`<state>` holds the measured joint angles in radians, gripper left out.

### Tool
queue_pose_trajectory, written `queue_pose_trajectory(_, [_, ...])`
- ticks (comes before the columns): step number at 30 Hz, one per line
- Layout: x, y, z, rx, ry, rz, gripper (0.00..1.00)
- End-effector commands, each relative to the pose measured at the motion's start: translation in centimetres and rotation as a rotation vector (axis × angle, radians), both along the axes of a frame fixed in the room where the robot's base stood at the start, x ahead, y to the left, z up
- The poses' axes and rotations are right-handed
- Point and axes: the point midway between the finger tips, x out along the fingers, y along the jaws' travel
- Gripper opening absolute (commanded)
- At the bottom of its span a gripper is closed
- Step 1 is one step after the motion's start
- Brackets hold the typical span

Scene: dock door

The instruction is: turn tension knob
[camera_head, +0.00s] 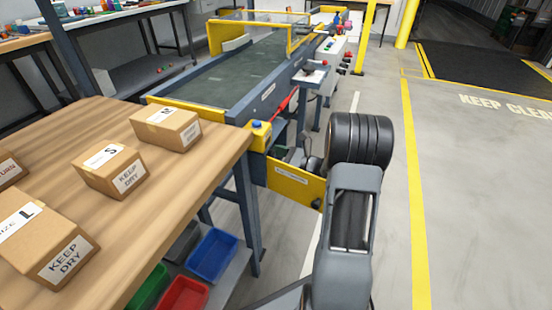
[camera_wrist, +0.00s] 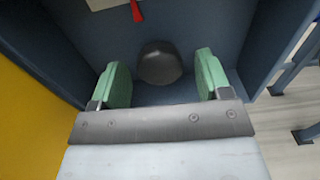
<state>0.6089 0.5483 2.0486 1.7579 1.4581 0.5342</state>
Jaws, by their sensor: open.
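The tension knob (camera_wrist: 160,63) is a dark round knob on the blue-grey side of the conveyor in the wrist view. My gripper (camera_wrist: 163,80) has two green-padded fingers standing wide apart. The knob lies between and a little beyond the fingertips, with a gap on both sides, so I see no contact. In the head view my arm reaches to the conveyor's near end, and the gripper and knob are mostly hidden behind it. A red pointer or tag (camera_wrist: 136,10) shows above the knob.
The conveyor (camera_head: 215,80) runs back from a yellow panel (camera_head: 295,183). A blue button on a yellow box (camera_head: 258,135) sits at its corner. The wooden table (camera_head: 185,195) at left holds several cartons; a blue bin (camera_head: 213,255) is below. The floor at right is clear.

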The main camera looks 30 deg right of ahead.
Motion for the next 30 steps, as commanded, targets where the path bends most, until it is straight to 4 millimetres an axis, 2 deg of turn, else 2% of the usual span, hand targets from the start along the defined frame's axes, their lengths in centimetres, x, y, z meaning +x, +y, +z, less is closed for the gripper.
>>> queue_pose_trajectory(5, [0.0,-0.01,0.01,0.0,0.0,0.0,0.69])
queue_pose_trajectory(20, [-0.03,-0.03,-0.02,0.0,0.0,0.0,0.22])
queue_pose_trajectory(30, [-0.03,-0.11,0.46,0.054,0.051,-0.003,0.22])
